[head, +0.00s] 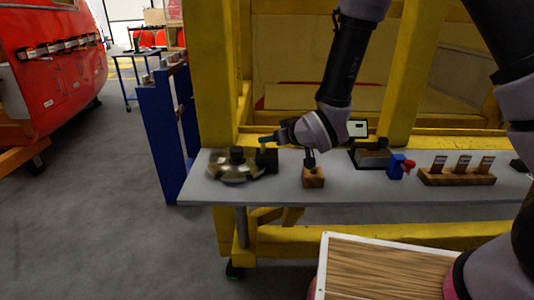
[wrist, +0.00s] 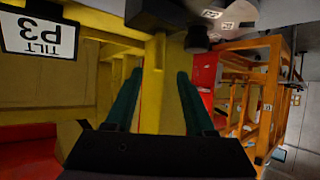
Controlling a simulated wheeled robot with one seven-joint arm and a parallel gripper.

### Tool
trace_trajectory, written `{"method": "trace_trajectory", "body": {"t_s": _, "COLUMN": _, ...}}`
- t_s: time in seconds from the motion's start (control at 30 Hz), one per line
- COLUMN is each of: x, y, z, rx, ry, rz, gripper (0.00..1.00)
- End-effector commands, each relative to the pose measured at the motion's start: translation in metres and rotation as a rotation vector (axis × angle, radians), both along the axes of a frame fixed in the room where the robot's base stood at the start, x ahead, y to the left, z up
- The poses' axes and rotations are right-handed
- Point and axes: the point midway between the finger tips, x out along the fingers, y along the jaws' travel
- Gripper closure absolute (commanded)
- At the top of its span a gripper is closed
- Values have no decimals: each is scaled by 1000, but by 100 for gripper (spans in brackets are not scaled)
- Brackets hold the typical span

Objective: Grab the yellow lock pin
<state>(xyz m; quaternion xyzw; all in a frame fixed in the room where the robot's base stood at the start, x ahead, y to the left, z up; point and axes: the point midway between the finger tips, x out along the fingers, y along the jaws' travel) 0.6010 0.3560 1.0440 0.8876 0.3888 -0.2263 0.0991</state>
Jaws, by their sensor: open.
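I cannot make out a separate yellow lock pin in either view; the large yellow frame (head: 215,70) behind the shelf is the same colour. My gripper (head: 266,139) is above the left part of the grey shelf, pointing left, close to a round metal fixture (head: 236,170) with a dark top and a black block (head: 266,160) beside it. In the wrist view my gripper (wrist: 157,72) shows two teal fingers spread apart with nothing held. A yellow post (wrist: 152,95) shows between them, behind. The fixture shows partly at the top of the wrist view (wrist: 240,12).
The grey shelf (head: 225,191) also bears a wooden block (head: 313,178), a black-based device (head: 372,158), a blue and red piece (head: 396,166) and a wooden rack (head: 455,178) with several upright pieces. A wood-topped box (head: 380,270) stands in front. Open floor lies left.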

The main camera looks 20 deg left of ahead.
Motion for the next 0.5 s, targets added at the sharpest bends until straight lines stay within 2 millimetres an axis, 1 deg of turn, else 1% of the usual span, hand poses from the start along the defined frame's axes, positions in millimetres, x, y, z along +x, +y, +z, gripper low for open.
{"method": "trace_trajectory", "body": {"t_s": 0.03, "x": 4, "y": 4, "z": -3, "rx": -1, "ry": 1, "rz": 0, "gripper": 45}}
{"method": "trace_trajectory", "body": {"t_s": 0.27, "x": 16, "y": 14, "z": -14, "rx": -1, "ry": 0, "rz": -1, "gripper": 45}}
{"method": "trace_trajectory", "body": {"t_s": 0.4, "x": 30, "y": 26, "z": -27, "rx": -1, "ry": 1, "rz": 0, "gripper": 45}}
{"method": "trace_trajectory", "body": {"t_s": 0.5, "x": 37, "y": 34, "z": -32, "rx": -1, "ry": 1, "rz": 0, "gripper": 45}}
